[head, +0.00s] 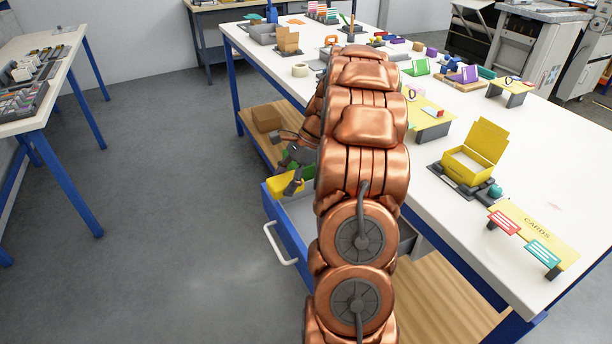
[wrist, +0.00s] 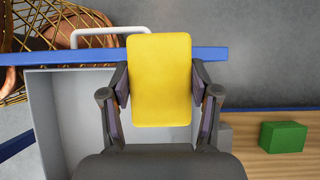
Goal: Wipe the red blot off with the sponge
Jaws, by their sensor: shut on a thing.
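My gripper (head: 292,180) is beside the workbench's left side, low over the open drawer. In the wrist view, my gripper (wrist: 162,100) is shut on a yellow sponge (wrist: 160,80), with a finger on each side of it. The sponge also shows as a yellow block in the head view (head: 284,184), partly hidden by my gripper. A faint pink-red blot (head: 553,206) lies on the white bench top near the right side, far from the sponge.
The open drawer (head: 273,225) sticks out with its white handle (head: 280,243). A green block (wrist: 284,137) lies on the wooden lower shelf (wrist: 275,165). A yellow box (head: 468,165), a cards board (head: 540,232) and small red and teal stands are near the blot.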

